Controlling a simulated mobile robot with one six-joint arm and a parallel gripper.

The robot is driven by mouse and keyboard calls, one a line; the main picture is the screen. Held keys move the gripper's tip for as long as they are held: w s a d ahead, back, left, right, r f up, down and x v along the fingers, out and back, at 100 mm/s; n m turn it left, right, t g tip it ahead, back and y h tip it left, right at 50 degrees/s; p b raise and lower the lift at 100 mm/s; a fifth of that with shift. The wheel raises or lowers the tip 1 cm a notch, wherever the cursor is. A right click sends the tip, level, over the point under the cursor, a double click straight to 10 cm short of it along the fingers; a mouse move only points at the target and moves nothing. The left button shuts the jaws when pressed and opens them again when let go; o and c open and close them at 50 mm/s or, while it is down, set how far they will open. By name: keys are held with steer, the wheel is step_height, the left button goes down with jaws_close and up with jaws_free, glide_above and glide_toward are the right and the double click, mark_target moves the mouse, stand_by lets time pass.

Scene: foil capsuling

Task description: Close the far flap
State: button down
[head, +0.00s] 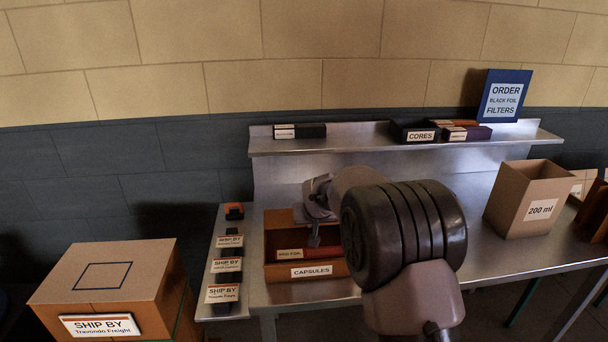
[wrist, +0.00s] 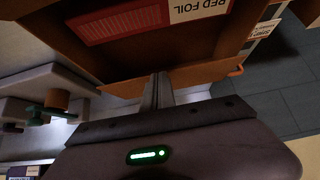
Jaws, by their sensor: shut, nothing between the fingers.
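The orange-brown box labelled CAPSULES (head: 345,268) stands open on the steel bench. A brown panel (head: 279,216) rises at its far side, partly hidden by my arm; it looks like the far flap. In the wrist view a brown panel (wrist: 195,72) along the box edge lies right at my fingertips; I cannot tell whether they touch it. My gripper (head: 314,240) points down at the box's far side, fingers together and empty; they also show in the wrist view (wrist: 158,88). A red pack labelled RED FOIL (wrist: 118,22) lies inside the box.
An open carton labelled 200 ml (head: 519,208) stands at the right. A shelf (head: 360,146) with dark boxes runs behind. Several SHIP BY labelled stacks (head: 222,293) stand left of the box, and a larger SHIP BY carton (head: 70,290) is further left.

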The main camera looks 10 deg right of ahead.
steer(key=shift+s+f+b, duration=0.2)
steer(key=shift+f+b, duration=0.35)
steer(key=shift+f, duration=0.45)
